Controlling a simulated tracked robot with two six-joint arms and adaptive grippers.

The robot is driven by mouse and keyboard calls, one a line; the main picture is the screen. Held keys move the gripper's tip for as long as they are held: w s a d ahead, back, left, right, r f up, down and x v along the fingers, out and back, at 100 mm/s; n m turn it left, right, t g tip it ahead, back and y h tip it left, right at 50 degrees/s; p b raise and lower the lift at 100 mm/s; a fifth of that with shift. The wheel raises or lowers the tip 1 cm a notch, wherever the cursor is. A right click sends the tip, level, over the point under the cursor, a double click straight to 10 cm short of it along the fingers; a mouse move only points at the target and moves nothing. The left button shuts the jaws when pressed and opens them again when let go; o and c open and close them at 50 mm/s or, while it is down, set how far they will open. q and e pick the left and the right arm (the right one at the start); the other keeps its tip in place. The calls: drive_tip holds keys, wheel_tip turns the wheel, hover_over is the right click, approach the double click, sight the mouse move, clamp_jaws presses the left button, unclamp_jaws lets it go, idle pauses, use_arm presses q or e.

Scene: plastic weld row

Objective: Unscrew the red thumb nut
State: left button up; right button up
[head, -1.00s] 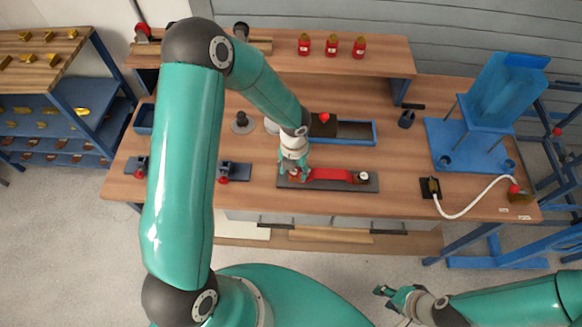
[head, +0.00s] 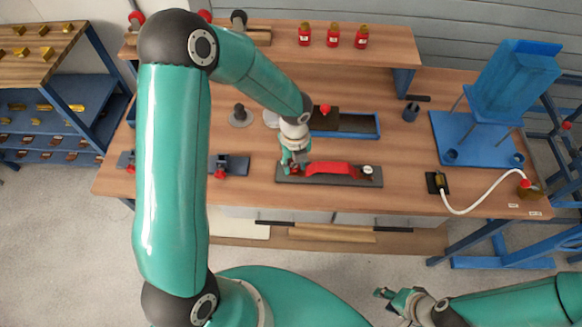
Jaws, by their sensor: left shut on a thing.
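A dark base plate (head: 330,181) lies near the front edge of the bench and carries a long red part (head: 335,169). A round pale-topped knob (head: 367,171) stands at the plate's right end. My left gripper (head: 293,167) points down at the plate's left end, its fingers shut on a small red piece (head: 295,171), which looks like the red thumb nut. The fingers hide most of it, and I cannot tell whether it is clear of its stud. My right gripper (head: 394,298) is off the bench at the lower right, empty, its fingers apart.
Behind the plate is a blue-edged tray (head: 377,126) with a red knob (head: 325,109). A dark clamp block (head: 235,165) sits to the left. A blue stand (head: 468,145) and a white hose (head: 470,209) are at the right. Red bottles (head: 333,36) stand on the shelf.

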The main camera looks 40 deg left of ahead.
sight(295, 167)
use_arm(q)
drive_tip(key=n+b, duration=0.1)
drive_tip(key=n, duration=0.1)
drive_tip(key=n+b, duration=0.1)
drive_tip(key=n, duration=0.1)
drive_tip(key=n+b, duration=0.2)
drive_tip(key=shift+w+f+n, duration=0.1)
drive_tip(key=shift+f+n, duration=0.2)
use_arm(e)
wheel_tip(295, 167, down, 5)
use_arm(q)
drive_tip(key=shift+r+p, duration=0.3)
drive_tip(key=shift+r, duration=0.05)
drive_tip(key=shift+r+p, duration=2.1)
drive_tip(key=shift+r, duration=0.4)
use_arm(e)
drive_tip(key=shift+r, duration=2.4)
